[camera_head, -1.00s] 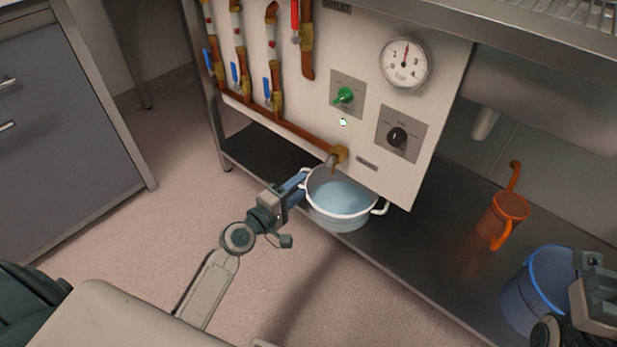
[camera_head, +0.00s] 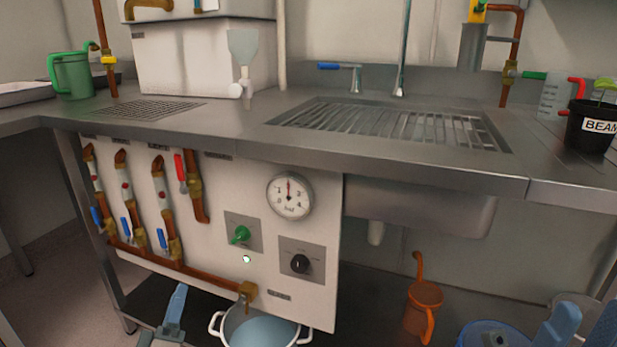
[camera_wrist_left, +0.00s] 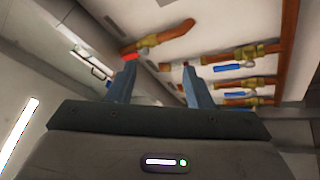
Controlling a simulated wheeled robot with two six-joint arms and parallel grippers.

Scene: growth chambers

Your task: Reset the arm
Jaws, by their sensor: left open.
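My left gripper (camera_head: 177,298) is at the bottom edge of the head view, left of the white pot; only its blue finger area and part of its wrist show. In the left wrist view its two fingers (camera_wrist_left: 158,75) stand apart with nothing between them, so it is open and empty. Pipes and valves of the panel show beyond the fingertips. At the lower right of the head view, two blue fingers of my right gripper (camera_head: 585,318) stand apart; nothing is seen between them, and its arm is cut off.
A white pot (camera_head: 232,322) with bluish contents sits under the brass outlet (camera_head: 247,290). The panel (camera_head: 215,275) carries a gauge (camera_head: 290,196), a green knob (camera_head: 239,234) and a black knob (camera_head: 300,263). An orange can (camera_head: 424,294) and blue bucket (camera_head: 492,327) stand on the lower shelf.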

